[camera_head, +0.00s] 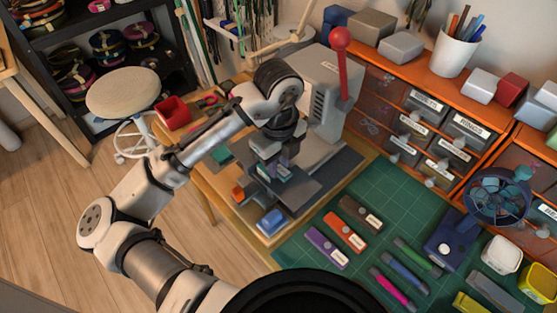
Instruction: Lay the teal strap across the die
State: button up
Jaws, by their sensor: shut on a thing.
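My gripper (277,163) is in the middle of the view, over the dark base of the grey press. It is shut on the teal strap (270,173), a small piece with a pale label, partly hidden by the fingers. The strap is at the dark stepped block under the press, which I take to be the die (290,190). I cannot tell whether the strap touches it or hangs just above it. The press (322,90) has a red lever with a round knob (341,40).
Purple (322,246), orange (343,233) and brown (357,215) labelled straps lie on the green cutting mat (390,192). A blue piece (271,221) sits at the wooden bench's front edge. Labelled drawers line the back.

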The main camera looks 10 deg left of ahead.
jog(key=o, duration=1)
jog(key=shift+o, duration=0.2)
notch_tip(320, 180, up, 14)
jog(key=shift+p, duration=0.35)
